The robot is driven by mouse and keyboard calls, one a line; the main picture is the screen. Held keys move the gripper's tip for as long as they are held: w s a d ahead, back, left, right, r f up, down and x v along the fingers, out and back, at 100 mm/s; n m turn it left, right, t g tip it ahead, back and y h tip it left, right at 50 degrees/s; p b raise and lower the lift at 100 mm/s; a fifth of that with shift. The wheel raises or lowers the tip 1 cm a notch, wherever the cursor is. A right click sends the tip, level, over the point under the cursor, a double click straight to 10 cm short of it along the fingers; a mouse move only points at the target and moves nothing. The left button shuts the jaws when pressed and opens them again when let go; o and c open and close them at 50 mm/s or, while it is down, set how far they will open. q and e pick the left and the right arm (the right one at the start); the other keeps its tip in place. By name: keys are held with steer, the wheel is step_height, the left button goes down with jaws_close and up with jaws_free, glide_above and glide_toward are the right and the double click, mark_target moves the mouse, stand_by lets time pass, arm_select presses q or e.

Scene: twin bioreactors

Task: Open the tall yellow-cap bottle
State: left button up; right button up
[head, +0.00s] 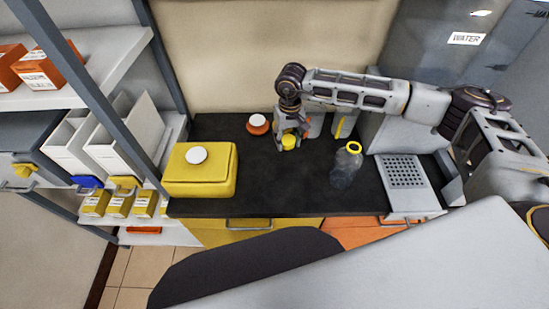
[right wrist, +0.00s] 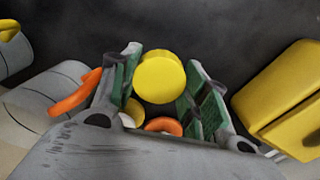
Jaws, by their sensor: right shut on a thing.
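My right gripper (head: 291,132) points down over the back middle of the dark counter. It is shut on a round yellow cap (head: 288,142). In the right wrist view the yellow cap (right wrist: 160,77) sits between the green-padded fingers (right wrist: 160,85). The bottle body under this cap is mostly hidden, so its height cannot be told. A clear bottle with a yellow ring top (head: 345,170) stands apart to the right. My left gripper is not in view.
A yellow box with a white lid (head: 200,180) stands at the left of the counter (head: 255,200). An orange tub with a white top (head: 257,125) is left of the gripper. A perforated tray (head: 403,172) is at the right. The front middle is clear.

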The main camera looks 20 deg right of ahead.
steer(key=a, duration=0.1)
steer(key=a+f+b, duration=0.1)
steer(key=a, duration=0.1)
steer(key=shift+s+a+f+m+b, duration=0.15)
steer(key=shift+a+f+m+b, duration=0.15)
steer(key=shift+b, duration=0.1)
steer(key=shift+a+r+m, duration=0.2)
steer(key=shift+a+m, duration=0.1)
steer(key=shift+a+r+m+b, duration=0.3)
steer(key=shift+a+r+m, duration=0.15)
steer(key=shift+m, duration=0.65)
arm_select(q)
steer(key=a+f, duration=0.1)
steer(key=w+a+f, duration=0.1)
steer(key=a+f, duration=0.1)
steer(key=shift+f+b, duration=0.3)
steer(key=shift+b, duration=0.05)
arm_select(e)
steer(key=r+m, duration=0.1)
steer(key=m, duration=0.8)
steer(key=r+m, duration=0.1)
steer(key=m, duration=0.7)
steer(key=r+m, duration=0.1)
steer(key=m, duration=0.8)
steer(key=shift+s+d+m, duration=0.15)
steer(key=shift+d+m, duration=0.15)
steer(key=shift+d, duration=0.1)
